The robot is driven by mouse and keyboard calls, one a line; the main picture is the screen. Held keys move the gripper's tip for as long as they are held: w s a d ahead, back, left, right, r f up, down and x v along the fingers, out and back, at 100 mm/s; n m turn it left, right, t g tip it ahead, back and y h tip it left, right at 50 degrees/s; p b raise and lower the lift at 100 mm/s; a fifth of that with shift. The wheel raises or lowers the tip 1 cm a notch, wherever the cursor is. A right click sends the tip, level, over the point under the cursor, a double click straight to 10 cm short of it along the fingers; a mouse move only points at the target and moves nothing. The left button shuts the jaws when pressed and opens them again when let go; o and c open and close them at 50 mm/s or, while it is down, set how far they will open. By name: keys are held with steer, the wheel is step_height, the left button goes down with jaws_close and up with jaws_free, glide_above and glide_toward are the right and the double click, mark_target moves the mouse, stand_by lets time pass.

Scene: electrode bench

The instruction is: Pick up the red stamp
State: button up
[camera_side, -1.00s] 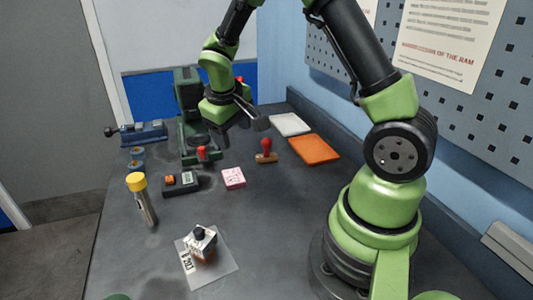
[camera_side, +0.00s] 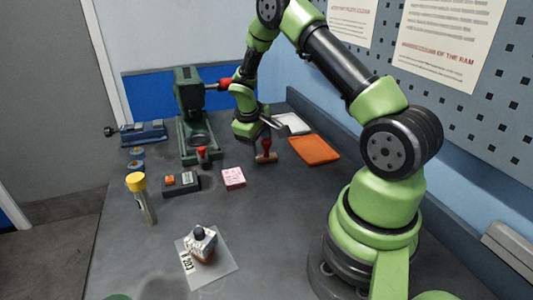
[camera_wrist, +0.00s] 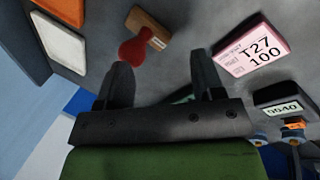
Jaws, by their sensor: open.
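The red stamp (camera_side: 266,157) stands upright on the bench, with a red knob handle on a wooden base. In the side view my gripper (camera_side: 272,133) is just above it and overlaps part of its handle. In the wrist view the stamp's red handle (camera_wrist: 133,50) shows beyond the tip of the left finger, off to the left of the middle of the gap. My gripper (camera_wrist: 162,68) is open with nothing between its fingers. I cannot tell whether a finger touches the handle.
An orange pad (camera_side: 314,149) and a white pad (camera_side: 292,124) lie to the right and behind. A pink labelled block (camera_side: 232,178) and a black meter (camera_side: 181,184) lie to the left. A green press (camera_side: 190,100) stands behind left.

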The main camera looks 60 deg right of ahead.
mark_target(266, 140)
steer(key=d, duration=0.3)
steer(key=shift+s+d, duration=0.1)
steer(key=shift+s, duration=0.1)
steer(key=shift+x, duration=1.2)
steer(key=shift+d+f, duration=0.15)
steer(key=shift+f, duration=0.15)
steer(key=c, duration=1)
